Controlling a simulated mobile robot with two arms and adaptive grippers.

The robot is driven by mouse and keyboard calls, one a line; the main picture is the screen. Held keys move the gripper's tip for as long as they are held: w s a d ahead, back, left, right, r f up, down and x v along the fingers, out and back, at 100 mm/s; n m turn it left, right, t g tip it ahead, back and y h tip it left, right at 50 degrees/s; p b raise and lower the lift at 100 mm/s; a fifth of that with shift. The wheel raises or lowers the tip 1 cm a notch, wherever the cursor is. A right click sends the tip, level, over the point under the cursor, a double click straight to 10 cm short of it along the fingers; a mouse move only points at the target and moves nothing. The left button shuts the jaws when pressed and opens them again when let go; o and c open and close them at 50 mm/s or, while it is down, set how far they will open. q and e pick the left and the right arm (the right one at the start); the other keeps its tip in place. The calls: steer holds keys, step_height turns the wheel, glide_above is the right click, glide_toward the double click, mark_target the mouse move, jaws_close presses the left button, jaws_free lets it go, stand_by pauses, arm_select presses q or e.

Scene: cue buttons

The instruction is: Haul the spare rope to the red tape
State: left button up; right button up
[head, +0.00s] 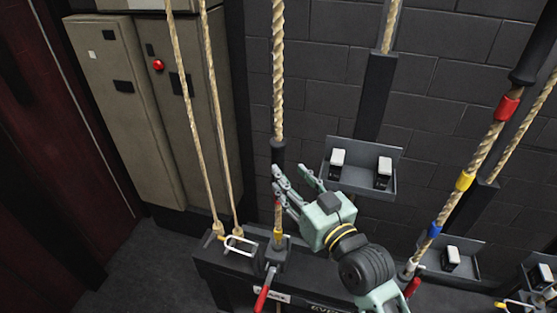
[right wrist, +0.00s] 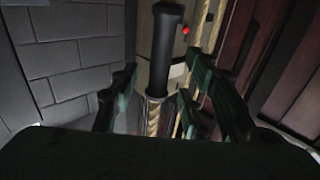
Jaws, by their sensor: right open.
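The middle rope (head: 278,70) hangs straight down and passes through a black sleeve (head: 278,152). Below the sleeve are a small reddish band, partly hidden by my fingers, and a yellow band (head: 278,234). A partly hidden white label is at its foot; I cannot read it surely. My right gripper (head: 284,188) is open, its fingers beside this rope just below the sleeve. In the right wrist view the sleeve (right wrist: 163,50) and rope (right wrist: 153,119) stand between the spread fingers. Another rope at right carries clear red tape (head: 507,107), yellow and blue bands. My left gripper is out of view.
A red-handled lever (head: 262,298) sits below the middle rope on the black rail. Two thinner ropes (head: 212,100) hang at left before a beige cabinet (head: 125,110). A small grey tray (head: 362,183) with white-topped switches is on the brick wall, right of the gripper.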

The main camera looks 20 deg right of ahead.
mark_target(281, 166)
steer(key=w+p, duration=0.1)
steer(key=w, duration=0.2)
steer(key=w+a+p, duration=0.1)
steer(key=w, duration=0.2)
steer(key=shift+w+a, duration=0.15)
steer(key=shift+w, duration=0.2)
steer(key=shift+c, duration=0.5)
jaws_close()
steer(key=shift+f, duration=0.1)
